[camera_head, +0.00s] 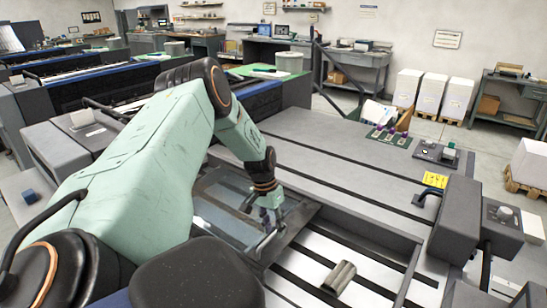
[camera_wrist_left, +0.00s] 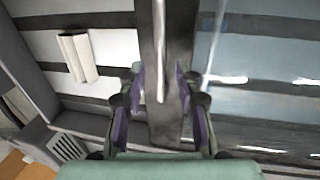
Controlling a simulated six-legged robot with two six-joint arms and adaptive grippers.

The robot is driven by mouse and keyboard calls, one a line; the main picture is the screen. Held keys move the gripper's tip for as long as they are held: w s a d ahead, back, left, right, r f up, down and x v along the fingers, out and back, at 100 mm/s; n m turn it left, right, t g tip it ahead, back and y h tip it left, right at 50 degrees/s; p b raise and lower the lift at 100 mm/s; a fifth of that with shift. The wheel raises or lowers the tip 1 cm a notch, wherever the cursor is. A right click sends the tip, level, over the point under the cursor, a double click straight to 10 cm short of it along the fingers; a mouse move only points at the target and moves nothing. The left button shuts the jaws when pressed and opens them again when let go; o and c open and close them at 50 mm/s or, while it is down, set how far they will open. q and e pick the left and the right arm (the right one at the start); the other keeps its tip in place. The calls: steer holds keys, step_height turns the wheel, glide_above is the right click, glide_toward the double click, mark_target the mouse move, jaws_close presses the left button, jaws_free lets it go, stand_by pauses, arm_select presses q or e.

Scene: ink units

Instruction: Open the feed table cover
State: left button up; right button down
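The feed table cover (camera_head: 222,188) is a bluish, see-through panel in a dark frame, lying flat in the press in the head view. In the left wrist view its glassy pane (camera_wrist_left: 255,65) fills the right side. A thin pale handle (camera_wrist_left: 159,50) runs along the cover's dark edge bar (camera_wrist_left: 177,45). My left gripper (camera_head: 268,220) points down over this edge. In the left wrist view its purple-padded fingers (camera_wrist_left: 160,88) are apart, one on each side of the bar and the handle's near end. Contact cannot be told. My right gripper is in neither view.
A pale, ridged block (camera_head: 339,277) lies on the striped feed bed (camera_head: 305,265) right of the cover; it also shows in the left wrist view (camera_wrist_left: 78,57). A grey deck (camera_head: 330,150) lies behind. A dark control housing (camera_head: 455,215) stands at right.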

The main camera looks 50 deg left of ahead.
arm_select(q)
step_height(320, 180, up, 12)
steer(key=a, duration=0.2)
steer(key=shift+s+a, duration=0.15)
steer(key=shift+s, duration=0.2)
steer(key=shift+f, duration=0.15)
stand_by(0.5)
